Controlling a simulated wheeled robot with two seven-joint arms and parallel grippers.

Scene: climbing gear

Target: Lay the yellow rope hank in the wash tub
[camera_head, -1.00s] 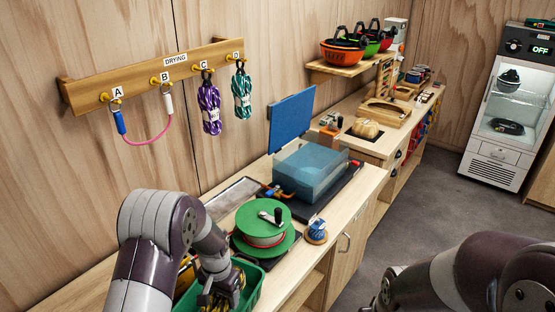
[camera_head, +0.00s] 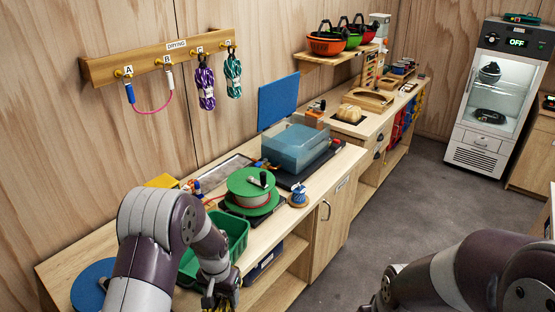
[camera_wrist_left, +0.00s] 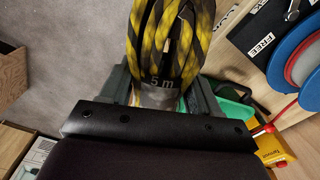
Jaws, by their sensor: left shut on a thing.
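The yellow rope hank (camera_wrist_left: 165,40), yellow and black with a "5 m" label, is held in my left gripper in the left wrist view. In the head view my left gripper (camera_head: 220,292) is low in the picture beside the green bin's near right side, with a bit of the yellow hank (camera_head: 230,298) showing below it. The wash tub (camera_head: 297,148) is a translucent blue box on the bench, to the right of and beyond the gripper. A blue panel (camera_head: 278,102) stands upright behind it. My right gripper is out of view.
A green bin (camera_head: 235,228) is close to my gripper. A purple hank (camera_head: 205,85) and a teal hank (camera_head: 232,76) hang on the wall rack. Open floor lies to the right.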

